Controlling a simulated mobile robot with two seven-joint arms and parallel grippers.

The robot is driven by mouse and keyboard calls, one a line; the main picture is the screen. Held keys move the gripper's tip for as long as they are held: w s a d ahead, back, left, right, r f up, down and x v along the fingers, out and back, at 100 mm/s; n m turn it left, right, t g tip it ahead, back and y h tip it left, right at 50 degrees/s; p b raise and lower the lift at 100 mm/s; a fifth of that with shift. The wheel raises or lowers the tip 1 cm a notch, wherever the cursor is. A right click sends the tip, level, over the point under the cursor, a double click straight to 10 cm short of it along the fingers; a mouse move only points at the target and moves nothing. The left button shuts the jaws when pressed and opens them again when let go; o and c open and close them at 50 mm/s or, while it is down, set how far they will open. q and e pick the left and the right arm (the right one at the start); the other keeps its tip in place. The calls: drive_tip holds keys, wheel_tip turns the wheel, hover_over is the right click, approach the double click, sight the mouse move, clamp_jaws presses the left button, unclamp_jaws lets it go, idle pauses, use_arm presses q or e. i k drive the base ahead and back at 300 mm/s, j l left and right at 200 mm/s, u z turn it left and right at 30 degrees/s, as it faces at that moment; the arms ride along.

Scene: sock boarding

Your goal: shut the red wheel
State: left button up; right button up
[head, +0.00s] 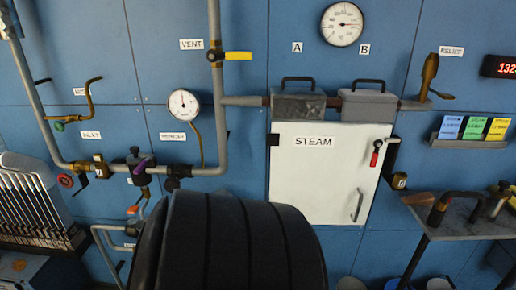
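A small red wheel (66,181) sits at the lower left of the blue wall, by the low end of the grey pipe (47,135). It is small in the picture, and I cannot tell whether its valve is open or shut. A brass fitting (102,167) with a tag is just right of it. The INLET label (90,135) is above it. Neither of my grippers is in view, so nothing shows at the wheel.
A slatted rack (35,205) stands below left of the wheel. A purple-handled valve (142,165) and a gauge (183,104) are to its right. A white STEAM cabinet (310,180) has a red-handled lever (376,154). A table (455,215) stands at right. A dark ribbed shape blocks the bottom centre.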

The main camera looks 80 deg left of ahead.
sight(67, 179)
drive_tip(key=u, duration=1.7)
